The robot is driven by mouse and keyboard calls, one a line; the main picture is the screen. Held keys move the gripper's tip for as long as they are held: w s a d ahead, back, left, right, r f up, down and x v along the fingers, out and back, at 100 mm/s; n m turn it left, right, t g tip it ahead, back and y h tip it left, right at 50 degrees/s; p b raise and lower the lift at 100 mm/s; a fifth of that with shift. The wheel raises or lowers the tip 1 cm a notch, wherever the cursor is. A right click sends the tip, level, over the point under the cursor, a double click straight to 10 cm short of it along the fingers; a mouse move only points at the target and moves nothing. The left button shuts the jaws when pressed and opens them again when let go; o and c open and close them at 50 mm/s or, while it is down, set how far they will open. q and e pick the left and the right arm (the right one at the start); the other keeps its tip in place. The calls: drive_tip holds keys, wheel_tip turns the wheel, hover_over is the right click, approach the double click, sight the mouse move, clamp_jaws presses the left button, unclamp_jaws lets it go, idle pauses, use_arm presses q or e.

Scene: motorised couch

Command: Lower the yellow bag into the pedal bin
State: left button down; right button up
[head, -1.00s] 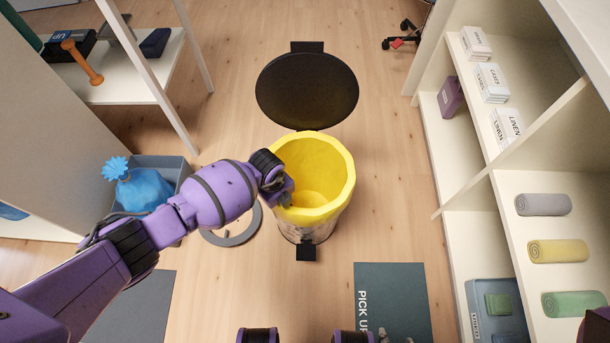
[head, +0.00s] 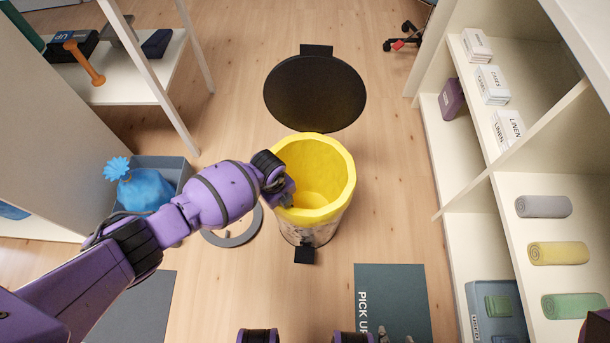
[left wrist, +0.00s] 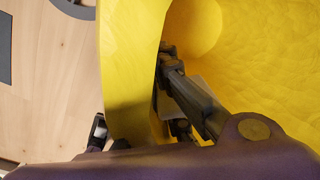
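The yellow bag (head: 322,205) stands upright with its mouth open. Its lower part is inside the pedal bin (head: 318,232), and its upper part shows above the metal body. The bin's round black lid (head: 315,93) is swung up behind it, and its pedal (head: 304,254) faces me. My left gripper (head: 282,192) is at the bag's left rim. In the left wrist view one finger reaches inside the bag (left wrist: 130,70) and the other is outside, with the wall between them. The fingers look spread apart. My right gripper is not clearly shown.
A blue tied bag (head: 145,190) sits in a grey crate (head: 165,166) at left. A grey ring (head: 235,238) lies on the floor beside the bin. Shelves with towels and boxes (head: 493,84) stand at right. A dark mat (head: 392,300) lies in front.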

use_arm(q)
drive_tip(key=shift+s+a+f, duration=0.15)
drive_tip(key=shift+s+a, duration=0.05)
drive_tip(key=c, duration=1.9)
unclamp_jaws()
drive_tip(key=shift+o, duration=0.2)
wheel_tip(320, 180, up, 12)
drive_tip(key=shift+s+a, duration=0.15)
